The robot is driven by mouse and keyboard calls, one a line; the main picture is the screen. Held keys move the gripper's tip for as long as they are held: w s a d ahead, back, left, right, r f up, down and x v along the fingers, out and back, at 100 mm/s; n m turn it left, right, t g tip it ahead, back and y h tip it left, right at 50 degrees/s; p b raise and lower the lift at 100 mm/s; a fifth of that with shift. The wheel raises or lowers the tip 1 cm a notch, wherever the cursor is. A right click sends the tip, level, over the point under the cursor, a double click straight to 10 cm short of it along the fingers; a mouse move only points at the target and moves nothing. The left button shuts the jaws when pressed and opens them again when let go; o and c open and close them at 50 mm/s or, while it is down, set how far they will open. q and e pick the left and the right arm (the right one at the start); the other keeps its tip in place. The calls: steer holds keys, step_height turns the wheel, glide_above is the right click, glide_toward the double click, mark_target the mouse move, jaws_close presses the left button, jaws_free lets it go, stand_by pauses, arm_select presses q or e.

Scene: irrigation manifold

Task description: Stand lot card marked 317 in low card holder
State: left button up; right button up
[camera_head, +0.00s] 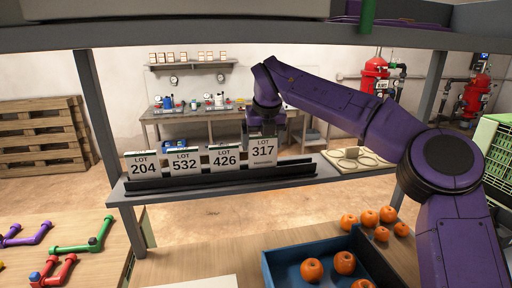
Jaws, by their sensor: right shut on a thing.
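The lot card marked 317 (263,152) is upright, its face toward me, at the right end of a row of cards. My right gripper (263,134) is shut on its top edge from above. The low card holder (222,178) is a long dark rail on the grey shelf. The 317 card's lower edge is at or just above the rail's back part; I cannot tell if it touches. Cards marked 204 (145,166), 532 (184,161) and 426 (224,157) stand in the holder to its left. My left gripper is not in view.
A beige tray (372,164) with a coiled item is right of the holder. Grey shelf posts (100,130) stand at the sides. Below are a blue crate (285,268) with oranges, loose oranges (368,218) and coloured pipe pieces (80,247). The holder's right end is free.

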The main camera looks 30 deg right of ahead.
steer(key=shift+s+x, duration=0.25)
steer(key=shift+x, duration=0.95)
steer(key=shift+w, duration=0.1)
steer(key=shift+c, duration=0.4)
steer(key=shift+s+r, duration=0.2)
steer(key=shift+s, duration=0.2)
steer(key=o, duration=0.9)
steer(key=shift+c, duration=0.2)
steer(key=shift+w+a, duration=0.15)
steer(key=shift+a, duration=0.05)
steer(key=shift+w+f, duration=0.1)
steer(key=shift+f, duration=0.15)
steer(key=shift+d+r, duration=0.1)
steer(key=shift+r, duration=0.3)
steer(key=shift+b+v, duration=0.35)
steer(key=shift+v, duration=0.5)
steer(key=shift+s+f+b, duration=0.15)
steer(key=shift+s+b, duration=0.4)
steer(key=shift+b, duration=0.05)
steer(key=shift+s+f+b, duration=0.15)
steer(key=shift+s+b, duration=0.45)
arm_select(q)
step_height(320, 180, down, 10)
steer(key=b, duration=0.5)
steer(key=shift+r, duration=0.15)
arm_select(e)
steer(key=s+a+r, duration=0.1)
steer(key=s+a, duration=0.2)
steer(key=s, duration=0.7)
